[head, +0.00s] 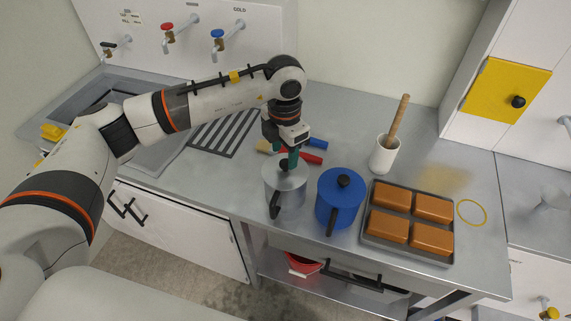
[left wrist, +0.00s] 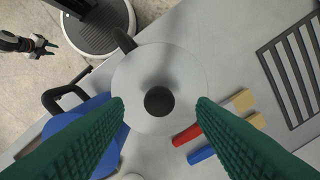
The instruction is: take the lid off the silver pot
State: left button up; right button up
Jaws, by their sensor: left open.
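The silver pot (head: 288,192) stands upright on the metal counter, with its lid on. The lid (left wrist: 135,80) is a pale disc with a round black knob (left wrist: 159,101) in the left wrist view. My left gripper (head: 290,160) is directly above the pot, pointing down. Its green fingers (left wrist: 160,112) are open, one on each side of the knob, and I see a gap between each finger and the knob. Whether the fingertips are down at knob height is hard to tell. My right gripper (left wrist: 42,47) shows small at the left of the left wrist view, away from the counter, its fingers apart.
A blue lidded pot (head: 340,203) stands just right of the silver pot. Red- and blue-handled tools (head: 314,145) lie behind it. A tray (head: 407,257) of brown loaves and a white crock (head: 384,157) are further right. A striped rack (head: 225,138) and sink are left.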

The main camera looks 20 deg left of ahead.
aim_at(285, 162)
pick_arm(q)
jog(key=shift+f+p, duration=0.35)
jog(key=shift+f, duration=1.2)
jog(key=shift+d, duration=0.1)
jog(key=shift+c, duration=0.4)
jog(key=c, duration=1)
jog(key=shift+r, duration=0.1)
